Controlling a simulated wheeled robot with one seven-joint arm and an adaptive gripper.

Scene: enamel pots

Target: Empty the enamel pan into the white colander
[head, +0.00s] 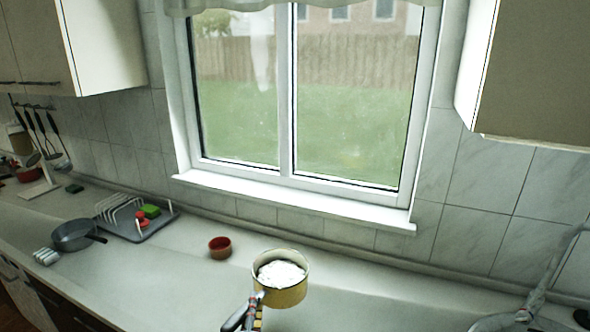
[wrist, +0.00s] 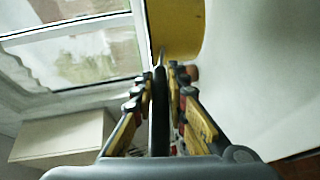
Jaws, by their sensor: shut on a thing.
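The enamel pan (head: 289,297) is yellow outside with a pale rim, and a white mass (head: 281,273) lies inside it. It looks upright, near the front middle of the counter in the head view; I cannot tell whether it touches the counter. My gripper (head: 257,308) is at the pan's near left side. In the wrist view, my gripper (wrist: 162,76) is shut on the pan's dark handle, with the yellow wall of the pan (wrist: 176,28) beyond the fingertips. I cannot make out a white colander in either view.
A small red bowl (head: 220,247) stands left of the pan. Farther left are a dish rack on a grey tray (head: 167,225) and a grey frying pan (head: 74,236). A round metal rim (head: 490,322) and a tap (head: 545,280) are at the lower right. The counter between is clear.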

